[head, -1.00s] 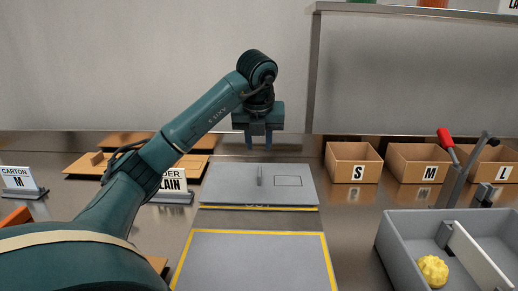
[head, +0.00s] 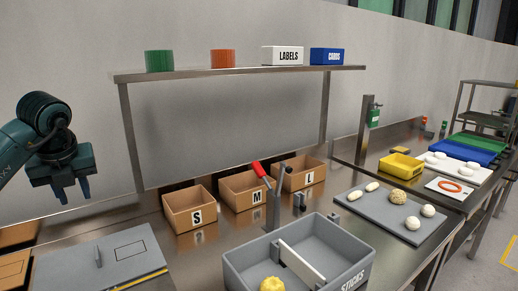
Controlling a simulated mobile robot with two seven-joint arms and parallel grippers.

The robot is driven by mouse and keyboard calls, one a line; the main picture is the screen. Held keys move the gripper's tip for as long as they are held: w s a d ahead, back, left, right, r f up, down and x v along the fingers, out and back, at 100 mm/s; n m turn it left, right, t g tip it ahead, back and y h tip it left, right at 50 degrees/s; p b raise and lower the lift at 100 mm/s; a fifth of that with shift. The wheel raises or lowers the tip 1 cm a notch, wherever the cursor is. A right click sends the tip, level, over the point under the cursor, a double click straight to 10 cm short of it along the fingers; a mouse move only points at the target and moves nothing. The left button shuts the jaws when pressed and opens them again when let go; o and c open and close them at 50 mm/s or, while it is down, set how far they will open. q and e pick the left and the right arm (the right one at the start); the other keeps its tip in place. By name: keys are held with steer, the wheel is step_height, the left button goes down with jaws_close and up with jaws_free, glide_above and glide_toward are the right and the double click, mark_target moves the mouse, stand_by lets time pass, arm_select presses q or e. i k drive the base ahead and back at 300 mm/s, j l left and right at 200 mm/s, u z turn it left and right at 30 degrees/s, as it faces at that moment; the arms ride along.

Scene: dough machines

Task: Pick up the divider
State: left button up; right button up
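Flat brown cardboard pieces lie at the left edge of the bench, a nearer one (head: 14,268) and a farther one (head: 18,234), both cut off by the picture edge. My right gripper is out of view.
A grey board (head: 75,272) lies front left. Open boxes S (head: 183,212), M (head: 240,190) and L (head: 300,172) stand behind a grey sticks bin (head: 335,268) with a yellow lump (head: 272,284). A shelf (head: 230,74) spans above. A dough tray (head: 375,213) lies right.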

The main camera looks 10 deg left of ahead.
mark_target(309, 274)
steer(key=k, duration=1)
